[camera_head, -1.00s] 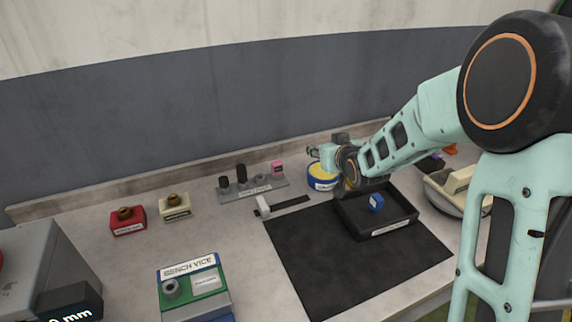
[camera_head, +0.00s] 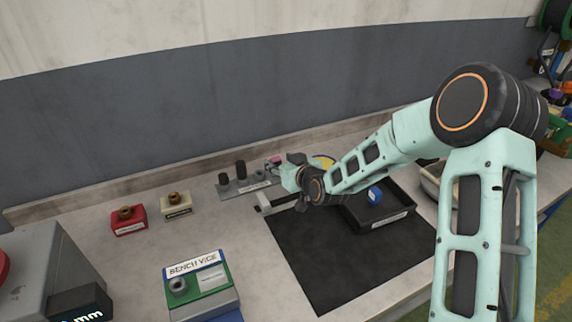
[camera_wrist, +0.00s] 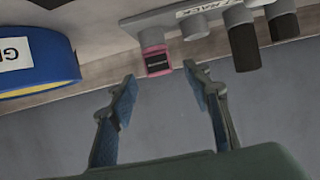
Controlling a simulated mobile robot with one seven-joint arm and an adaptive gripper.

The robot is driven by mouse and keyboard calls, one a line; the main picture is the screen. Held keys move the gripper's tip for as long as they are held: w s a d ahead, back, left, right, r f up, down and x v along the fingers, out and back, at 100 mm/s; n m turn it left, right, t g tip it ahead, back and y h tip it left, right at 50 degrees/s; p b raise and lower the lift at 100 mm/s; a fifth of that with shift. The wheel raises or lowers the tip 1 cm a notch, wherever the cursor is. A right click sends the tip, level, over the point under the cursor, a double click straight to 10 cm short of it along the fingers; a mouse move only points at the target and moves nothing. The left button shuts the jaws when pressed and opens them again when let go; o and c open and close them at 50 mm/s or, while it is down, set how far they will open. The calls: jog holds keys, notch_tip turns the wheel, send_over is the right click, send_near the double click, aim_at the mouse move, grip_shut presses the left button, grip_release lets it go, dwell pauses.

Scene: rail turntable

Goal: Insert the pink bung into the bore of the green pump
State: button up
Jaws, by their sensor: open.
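The pink bung (camera_head: 277,160) stands at the right end of the grey rack (camera_head: 250,187), partly hidden by my gripper (camera_head: 273,167). In the wrist view the pink bung (camera_wrist: 157,62), with a dark label, lies just beyond and between the fingertips of my gripper (camera_wrist: 159,78). The fingers are apart and empty; contact with the bung does not show. The green pump (camera_head: 215,299) sits at the bench vice at the front left. A grey ring around its bore (camera_head: 178,286) faces up, with nothing seen in it.
Dark pegs (camera_head: 239,168) stand in the rack left of the bung. A blue roll (camera_wrist: 45,60) is close to my gripper on the left in the wrist view. A black tray (camera_head: 400,214) holds a blue block (camera_head: 375,195). The black mat (camera_head: 310,255) is mostly clear.

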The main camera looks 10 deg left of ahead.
aim_at(277, 160)
jog(key=shift+x, duration=1.95)
jog(key=shift+s, duration=0.1)
grip_shut()
